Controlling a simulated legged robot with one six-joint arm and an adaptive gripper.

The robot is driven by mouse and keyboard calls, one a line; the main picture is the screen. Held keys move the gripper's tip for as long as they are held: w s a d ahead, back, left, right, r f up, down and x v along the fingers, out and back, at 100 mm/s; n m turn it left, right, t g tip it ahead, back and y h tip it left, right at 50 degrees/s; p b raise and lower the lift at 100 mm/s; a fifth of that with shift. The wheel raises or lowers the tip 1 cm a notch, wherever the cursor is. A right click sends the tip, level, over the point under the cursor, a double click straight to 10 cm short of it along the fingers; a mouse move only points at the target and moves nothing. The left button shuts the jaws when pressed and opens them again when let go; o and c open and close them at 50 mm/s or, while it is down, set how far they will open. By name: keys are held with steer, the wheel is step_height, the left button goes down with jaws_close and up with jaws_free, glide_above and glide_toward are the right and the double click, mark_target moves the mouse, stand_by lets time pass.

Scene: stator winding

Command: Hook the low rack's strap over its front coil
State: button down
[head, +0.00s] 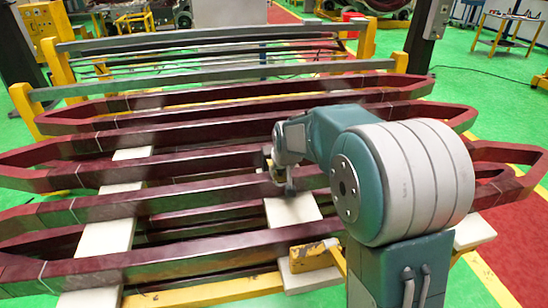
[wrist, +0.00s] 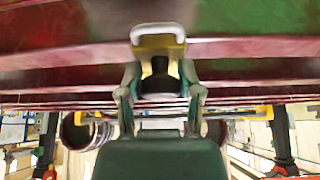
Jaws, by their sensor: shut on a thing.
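The low rack carries several dark red coils. Its front coil (head: 175,257) runs across the bottom of the head view. My gripper (head: 281,178) is over the middle of the rack, behind the front coil and close to another coil. In the wrist view my gripper (wrist: 160,92) is shut on a dark piece with a pale rounded loop (wrist: 158,30), which looks like the strap's end. The loop shows against a blurred red coil (wrist: 60,28); I cannot tell whether they touch. The rest of the strap cannot be made out, and my arm hides part of the coils.
Pale boards (head: 104,236) lie crosswise under the coils. A yellow frame bar (head: 205,293) runs along the front, with a yellow bracket (head: 314,254) near my arm. A taller yellow post (head: 55,62) stands behind. Green floor (head: 480,85) is open at the right.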

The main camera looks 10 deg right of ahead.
steer(key=s, duration=1.3)
steer(key=shift+s+f, duration=0.15)
steer(key=shift+s, duration=0.15)
stand_by(0.8)
steer(key=shift+s, duration=0.1)
steer(key=shift+s, duration=3.25)
jaws_free()
steer(key=shift+w, duration=0.1)
step_height(320, 180, up, 7)
